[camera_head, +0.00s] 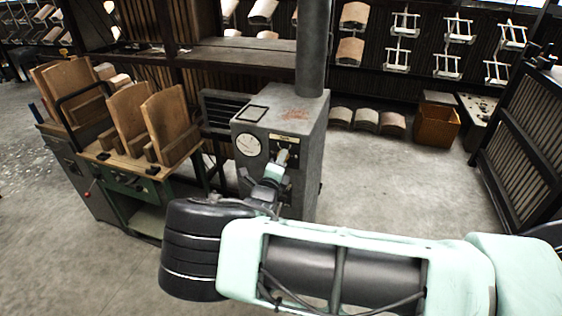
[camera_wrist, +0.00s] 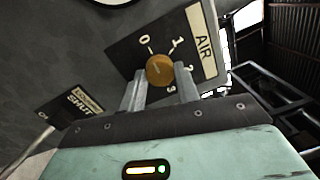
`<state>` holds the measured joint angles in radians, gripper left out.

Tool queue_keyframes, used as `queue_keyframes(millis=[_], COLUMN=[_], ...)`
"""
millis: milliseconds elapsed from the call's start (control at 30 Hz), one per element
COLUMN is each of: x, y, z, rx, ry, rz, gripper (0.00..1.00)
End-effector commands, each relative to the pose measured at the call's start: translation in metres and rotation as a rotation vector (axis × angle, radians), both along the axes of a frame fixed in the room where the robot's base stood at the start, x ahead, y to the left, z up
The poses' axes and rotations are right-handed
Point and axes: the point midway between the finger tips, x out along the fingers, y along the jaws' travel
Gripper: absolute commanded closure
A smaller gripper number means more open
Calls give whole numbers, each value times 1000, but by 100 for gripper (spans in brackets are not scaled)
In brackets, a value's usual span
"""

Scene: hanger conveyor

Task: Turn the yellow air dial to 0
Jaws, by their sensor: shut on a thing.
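The yellow air dial (camera_wrist: 160,69) sits on a black plate (camera_wrist: 125,50) marked 0, 1, 2 and 3, with the word AIR on a pale label (camera_wrist: 203,45). My gripper (camera_wrist: 161,80) is shut on the dial, one finger on each side of it in the wrist view. The dial's pointer is too small to read with certainty. In the head view my gripper (camera_head: 281,158) is at the front of the grey machine (camera_head: 300,125), and the dial is hidden there.
A round white gauge (camera_head: 248,145) is on the machine's front, left of my gripper. A second black plate marked SHUT (camera_wrist: 80,108) is at the lower left in the wrist view. A green-framed bench with wooden boards (camera_head: 130,165) stands to the left. Open floor (camera_head: 400,180) lies to the right.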

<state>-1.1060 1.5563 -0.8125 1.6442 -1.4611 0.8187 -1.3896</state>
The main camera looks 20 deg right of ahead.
Motion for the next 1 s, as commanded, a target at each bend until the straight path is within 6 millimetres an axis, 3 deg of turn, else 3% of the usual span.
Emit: queue_keyframes(millis=[633,667,700,1000], x=[0,0,0,-1], y=[1,1,1,1], z=[-1,-1,-1,0], rx=[-38,-38,-38,-37], ry=[30,30,30,28], rz=[2,2,2,1], gripper=[91,60,49,46])
